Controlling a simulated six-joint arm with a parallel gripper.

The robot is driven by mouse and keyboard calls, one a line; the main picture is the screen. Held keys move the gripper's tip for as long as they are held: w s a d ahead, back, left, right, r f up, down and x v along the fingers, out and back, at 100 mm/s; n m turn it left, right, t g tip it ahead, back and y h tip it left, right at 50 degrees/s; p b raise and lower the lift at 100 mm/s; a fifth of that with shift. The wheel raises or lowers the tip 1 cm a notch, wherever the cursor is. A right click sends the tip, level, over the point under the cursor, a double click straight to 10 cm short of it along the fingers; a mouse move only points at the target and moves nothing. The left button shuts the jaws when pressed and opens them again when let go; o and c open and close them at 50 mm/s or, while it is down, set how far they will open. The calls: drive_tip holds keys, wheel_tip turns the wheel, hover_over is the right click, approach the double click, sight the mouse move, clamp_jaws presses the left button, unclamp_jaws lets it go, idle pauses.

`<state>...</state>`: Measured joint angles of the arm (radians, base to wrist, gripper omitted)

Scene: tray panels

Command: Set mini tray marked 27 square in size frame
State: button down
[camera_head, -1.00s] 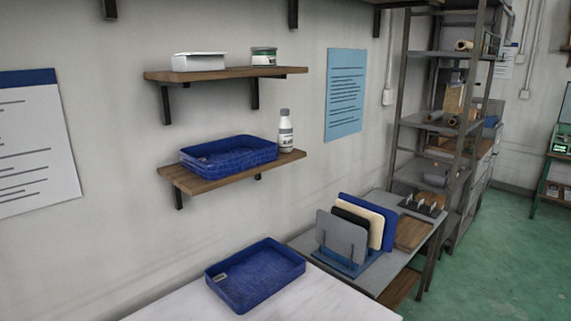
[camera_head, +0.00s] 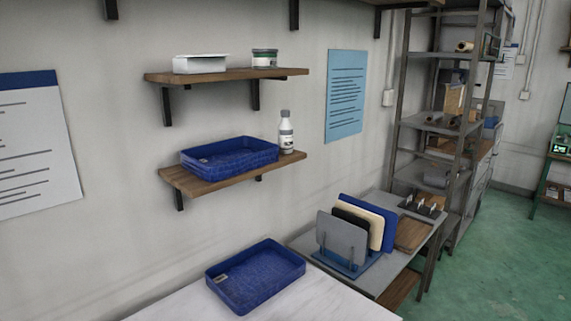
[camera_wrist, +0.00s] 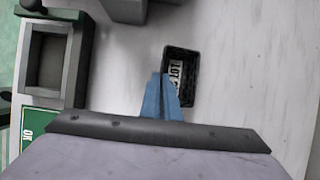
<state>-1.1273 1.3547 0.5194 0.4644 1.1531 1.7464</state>
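In the wrist view a small black mini tray (camera_wrist: 193,62) has a white label (camera_wrist: 175,75) inside, seen turned; I cannot read its marking surely. My gripper (camera_wrist: 161,76) has blue fingers, close together at the tray's left wall, one on each side of it. They look shut on that wall. The fingers hide the tray's lower left corner. I cannot tell whether the tray rests on the pale tabletop or is raised. Neither gripper nor mini tray shows in the head view.
A green label (camera_wrist: 28,130) lies below the frame, and a grey block (camera_wrist: 125,9) stands at the top edge. The pale tabletop (camera_wrist: 255,70) right of the tray is clear. In the head view a blue tray (camera_head: 256,276) lies on the white table; another (camera_head: 229,157) is on a shelf.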

drive_tip(key=shift+r, duration=0.3)
drive_tip(key=shift+r+p, duration=0.4)
drive_tip(key=shift+r, duration=0.1)
drive_tip(key=shift+r, duration=0.15)
idle(0.6)
drive_tip(key=shift+r+p, duration=1)
drive_tip(key=shift+r, duration=0.35)
